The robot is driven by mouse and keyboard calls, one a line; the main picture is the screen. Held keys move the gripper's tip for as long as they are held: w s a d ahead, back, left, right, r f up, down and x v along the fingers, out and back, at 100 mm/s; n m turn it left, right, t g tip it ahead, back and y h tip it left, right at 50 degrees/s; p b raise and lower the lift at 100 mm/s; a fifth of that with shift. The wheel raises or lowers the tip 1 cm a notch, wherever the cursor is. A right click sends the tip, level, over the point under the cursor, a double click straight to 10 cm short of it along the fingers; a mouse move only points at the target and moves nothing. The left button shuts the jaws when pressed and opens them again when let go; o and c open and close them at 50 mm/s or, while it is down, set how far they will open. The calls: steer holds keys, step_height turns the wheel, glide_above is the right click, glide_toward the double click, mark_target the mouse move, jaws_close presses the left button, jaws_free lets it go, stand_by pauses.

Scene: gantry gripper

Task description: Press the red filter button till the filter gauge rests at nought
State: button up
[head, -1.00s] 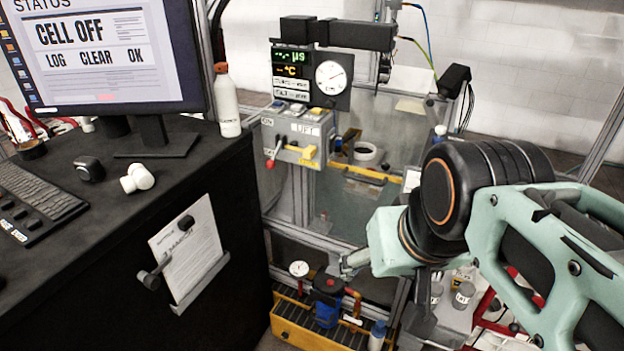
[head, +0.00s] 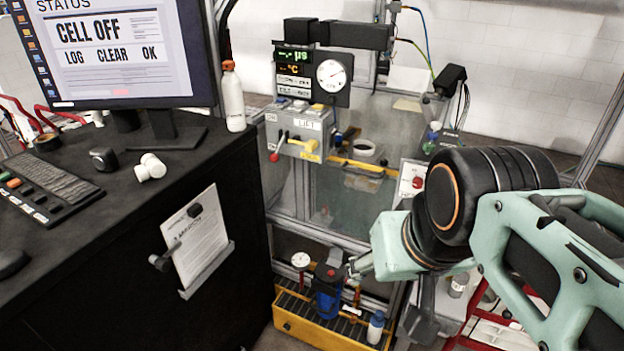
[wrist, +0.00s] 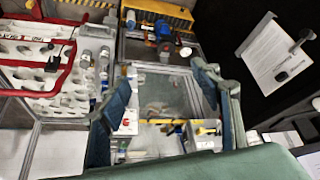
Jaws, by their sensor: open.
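A blue filter housing (head: 327,304) with a dark head stands in the yellow-edged tray at the floor of the frame. A small red button (head: 333,273) shows on top of its head. A white round gauge (head: 300,260) stands just left of it; its needle is too small to read.
A yellow tray (head: 300,328) holds the filter and a white-and-blue bottle (head: 375,327). Frame posts and a glass-fronted tank stand behind. A black desk (head: 100,270) blocks the left. A red button on a white panel (head: 412,180) is above my gripper.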

jaws_close()
stand_by(1.4)
